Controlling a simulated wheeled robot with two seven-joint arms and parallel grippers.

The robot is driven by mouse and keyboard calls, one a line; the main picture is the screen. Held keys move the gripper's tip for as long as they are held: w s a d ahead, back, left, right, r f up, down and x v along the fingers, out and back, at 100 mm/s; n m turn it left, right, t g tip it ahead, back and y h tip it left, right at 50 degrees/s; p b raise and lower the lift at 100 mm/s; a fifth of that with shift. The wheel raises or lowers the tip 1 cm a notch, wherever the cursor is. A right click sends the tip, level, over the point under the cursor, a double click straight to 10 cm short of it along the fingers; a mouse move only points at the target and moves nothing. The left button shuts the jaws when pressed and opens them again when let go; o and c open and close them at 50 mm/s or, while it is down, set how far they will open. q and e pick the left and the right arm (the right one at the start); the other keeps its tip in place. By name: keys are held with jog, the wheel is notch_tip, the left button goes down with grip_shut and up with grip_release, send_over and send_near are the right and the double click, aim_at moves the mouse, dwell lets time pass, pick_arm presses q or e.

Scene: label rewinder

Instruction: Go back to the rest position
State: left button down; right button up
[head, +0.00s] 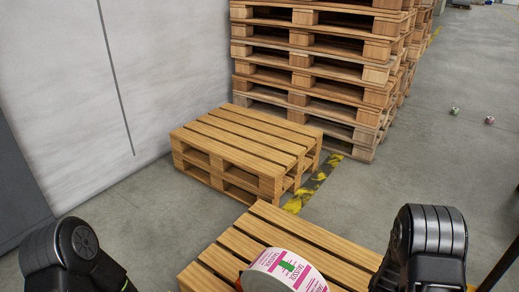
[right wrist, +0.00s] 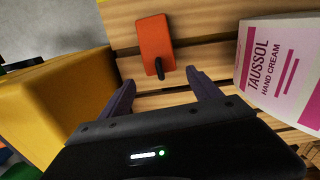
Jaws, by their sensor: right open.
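My right gripper (right wrist: 161,80) shows in the right wrist view with its two dark fingers spread apart and nothing between them. Beyond the fingertips an orange flat piece with a dark hook-like part (right wrist: 152,40) lies over the wooden slats. In the head view both of my arms come in at the bottom corners, bent, and neither gripper shows. My left gripper is out of the picture.
A white and pink label roll (head: 285,268) lies on the near pallet (head: 330,243); its print also shows at right in the wrist view (right wrist: 285,60). A yellow block (right wrist: 60,95) stands left of the gripper. A low pallet stack (head: 245,145) and a tall one (head: 310,60) stand behind.

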notch_tip(320, 180, down, 6)
jog(key=b, duration=0.4)
jog(key=shift+f, duration=0.15)
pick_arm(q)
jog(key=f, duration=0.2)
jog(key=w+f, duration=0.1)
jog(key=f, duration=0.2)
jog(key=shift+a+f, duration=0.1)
pick_arm(e)
jog(key=c, duration=1.2)
